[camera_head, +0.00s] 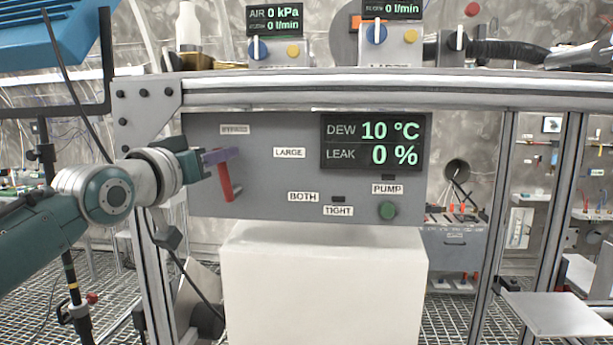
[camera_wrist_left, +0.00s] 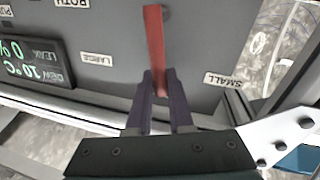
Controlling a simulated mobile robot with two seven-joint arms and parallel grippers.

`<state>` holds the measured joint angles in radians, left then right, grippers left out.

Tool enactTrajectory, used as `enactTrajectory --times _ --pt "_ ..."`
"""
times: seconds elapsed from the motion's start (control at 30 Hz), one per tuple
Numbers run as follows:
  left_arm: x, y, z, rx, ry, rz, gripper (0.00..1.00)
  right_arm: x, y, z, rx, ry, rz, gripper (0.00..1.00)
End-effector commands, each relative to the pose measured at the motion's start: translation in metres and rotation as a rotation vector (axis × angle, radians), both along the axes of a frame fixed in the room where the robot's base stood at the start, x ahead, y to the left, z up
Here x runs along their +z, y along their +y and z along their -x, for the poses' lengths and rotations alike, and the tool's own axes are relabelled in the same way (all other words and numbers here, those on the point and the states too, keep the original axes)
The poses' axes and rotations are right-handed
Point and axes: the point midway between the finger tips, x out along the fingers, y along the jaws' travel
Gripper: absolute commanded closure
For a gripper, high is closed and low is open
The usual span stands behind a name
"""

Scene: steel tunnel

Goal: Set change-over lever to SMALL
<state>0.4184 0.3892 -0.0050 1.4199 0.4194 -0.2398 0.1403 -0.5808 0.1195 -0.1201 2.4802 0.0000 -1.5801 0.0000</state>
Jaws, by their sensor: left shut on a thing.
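The red change-over lever (camera_head: 225,181) is on the left part of the grey panel (camera_head: 270,128). In the head view it slants steeply, its lower end a little to the right. My left gripper (camera_head: 218,157) is shut on its upper part. In the left wrist view, the purple fingers (camera_wrist_left: 158,82) sit on either side of the red lever (camera_wrist_left: 154,38). The SMALL label (camera_wrist_left: 222,80) is to the lever's right there, and the LARGE label (camera_wrist_left: 97,59) to its left. In the head view the LARGE label (camera_head: 289,153) is right of the lever. My right gripper is not seen.
A display (camera_head: 375,142) reads DEW 10 °C and LEAK 0 %. Below it are a green button (camera_head: 387,210) and labels BOTH, TIGHT and PUMP. A metal rail (camera_head: 350,88) runs above the panel. A white block (camera_head: 322,285) stands below it.

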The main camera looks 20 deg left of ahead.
Motion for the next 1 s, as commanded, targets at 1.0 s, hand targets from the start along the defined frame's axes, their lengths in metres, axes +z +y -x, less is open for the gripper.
enactTrajectory --times 1.0 --pt "-0.024 0.037 0.0 0.0 -0.16 0.661 1.0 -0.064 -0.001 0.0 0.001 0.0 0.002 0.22"
